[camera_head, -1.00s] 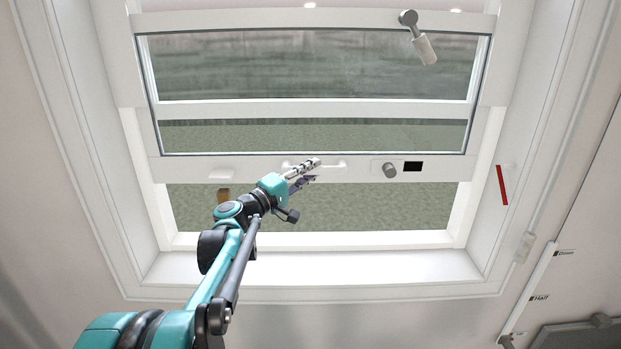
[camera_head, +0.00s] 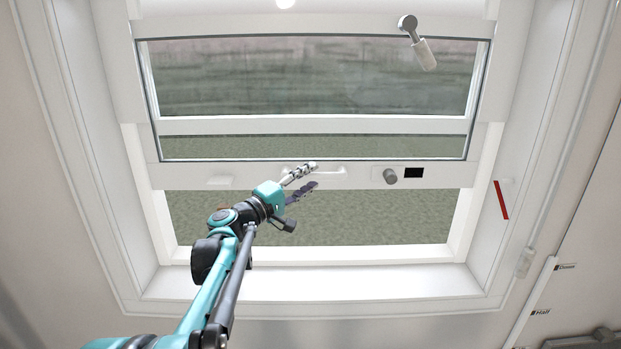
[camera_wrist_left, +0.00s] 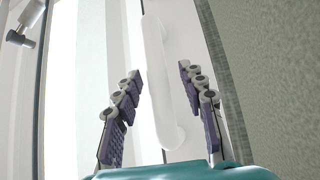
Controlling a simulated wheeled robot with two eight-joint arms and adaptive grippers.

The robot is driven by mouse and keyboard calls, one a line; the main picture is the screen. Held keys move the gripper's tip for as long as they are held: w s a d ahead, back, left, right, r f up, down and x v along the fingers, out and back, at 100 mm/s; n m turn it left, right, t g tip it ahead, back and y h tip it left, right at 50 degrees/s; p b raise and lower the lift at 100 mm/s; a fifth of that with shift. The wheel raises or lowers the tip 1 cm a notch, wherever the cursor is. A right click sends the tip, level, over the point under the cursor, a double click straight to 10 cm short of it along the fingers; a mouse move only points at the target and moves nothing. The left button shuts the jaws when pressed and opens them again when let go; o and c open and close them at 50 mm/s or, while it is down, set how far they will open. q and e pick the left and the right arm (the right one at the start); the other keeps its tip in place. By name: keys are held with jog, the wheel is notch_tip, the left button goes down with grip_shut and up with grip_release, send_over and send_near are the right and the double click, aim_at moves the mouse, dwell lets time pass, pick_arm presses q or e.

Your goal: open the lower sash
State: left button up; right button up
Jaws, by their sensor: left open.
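The lower sash (camera_head: 250,177) is a white-framed pane, and a gap showing green-grey ground lies between its bottom rail and the sill. A white bar handle (camera_head: 335,171) sits on that rail near the middle. My left gripper (camera_head: 313,176) is open at the handle's left part. In the left wrist view the handle (camera_wrist_left: 158,75) runs between the spread purple-padded fingers, with space on both sides and no clear contact. My gripper partly hides the handle's left end in the head view. My right gripper is not in view.
A grey knob (camera_head: 390,176) and a black display (camera_head: 413,173) sit on the rail right of the handle. A red strip (camera_head: 501,200) marks the right jamb. The white sill (camera_head: 380,281) is clear.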

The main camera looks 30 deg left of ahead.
pick_arm(q)
jog(key=v, duration=1.1)
jog(key=s+d+f+m+g+b, duration=0.25)
jog(key=d+f+b, duration=0.4)
jog(key=f, duration=0.45)
jog(key=s+d+f+m+g+b, duration=0.1)
jog(key=d+f+m+g+b, duration=0.15)
jog(key=d+f+b, duration=0.7)
jog(key=s+d+f+m+g+b, duration=0.1)
jog(key=d+f+g+b, duration=0.35)
jog(key=f, duration=0.85)
jog(key=s+d+f+m+y+b, duration=0.1)
jog(key=s+f+b, duration=0.3)
jog(key=f, duration=0.5)
jog(key=s+d+f+m+g+y+b, duration=0.1)
jog(key=s+f+m+b, duration=0.3)
jog(key=f, duration=0.6)
jog(key=s+d+f+m+g+y+b, duration=0.1)
jog(key=s+d+f+m+y+b, duration=0.1)
jog(key=s+f+b, duration=0.2)
notch_tip(320, 180, down, 6)
jog(key=b, duration=0.3)
jog(key=shift+s+d+m+y+b, duration=0.2)
jog(key=shift+m+y+b, duration=0.1)
jog(key=shift+y+b, duration=0.1)
jog(key=shift+f, duration=0.2)
